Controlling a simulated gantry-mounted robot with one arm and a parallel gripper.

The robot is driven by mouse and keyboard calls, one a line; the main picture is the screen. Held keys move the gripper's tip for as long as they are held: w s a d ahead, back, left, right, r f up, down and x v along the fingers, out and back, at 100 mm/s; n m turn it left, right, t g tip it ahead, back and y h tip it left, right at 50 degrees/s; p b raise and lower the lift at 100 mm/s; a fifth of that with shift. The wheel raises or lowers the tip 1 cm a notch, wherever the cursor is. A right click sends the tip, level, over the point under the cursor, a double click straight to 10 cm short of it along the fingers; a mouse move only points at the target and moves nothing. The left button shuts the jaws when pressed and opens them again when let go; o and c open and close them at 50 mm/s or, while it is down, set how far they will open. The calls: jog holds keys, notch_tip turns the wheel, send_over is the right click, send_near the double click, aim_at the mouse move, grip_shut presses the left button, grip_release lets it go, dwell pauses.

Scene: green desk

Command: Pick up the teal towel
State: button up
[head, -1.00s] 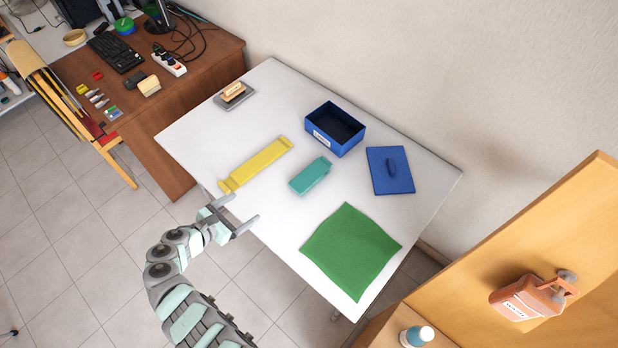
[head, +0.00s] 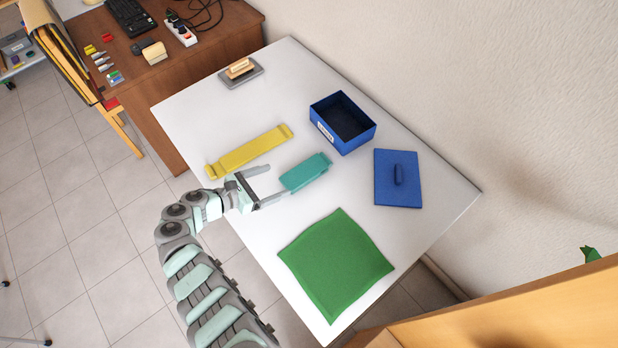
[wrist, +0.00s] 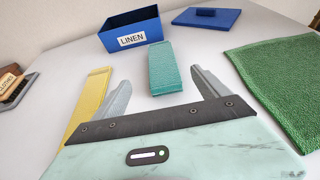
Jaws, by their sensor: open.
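The teal towel (head: 305,173) lies folded in a narrow strip on the white table, between a yellow folded towel and a green cloth. In the wrist view the teal towel (wrist: 164,68) lies straight ahead, its near end between the fingertips or just beyond them. My gripper (head: 276,184) is open and empty at the towel's left end. In the wrist view both fingers of my gripper (wrist: 160,88) are spread wide, one on each side of the towel's line. I cannot tell whether either finger touches it.
The yellow towel (head: 248,151) lies close to my gripper's left. The green cloth (head: 336,263) is spread at the front right. An open blue box (head: 326,131) labelled LINEN and its blue lid (head: 412,180) stand behind.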

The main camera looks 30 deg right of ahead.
aim_at(300, 174)
notch_tip(300, 174, down, 2)
jog(key=shift+f+b, duration=0.1)
jog(key=shift+b, duration=0.4)
jog(key=b+x, duration=0.1)
jog(key=x, duration=0.4)
jog(key=shift+s+d, duration=0.1)
jog(key=x, duration=0.2)
jog(key=b+x, duration=0.2)
jog(key=x, duration=0.1)
jog(key=shift+d+r, duration=0.25)
jog(key=shift+d, duration=0.2)
jog(key=shift+c, duration=0.3)
jog(key=c, duration=1.4)
jog(key=shift+c, duration=0.2)
jog(key=shift+r, duration=0.1)
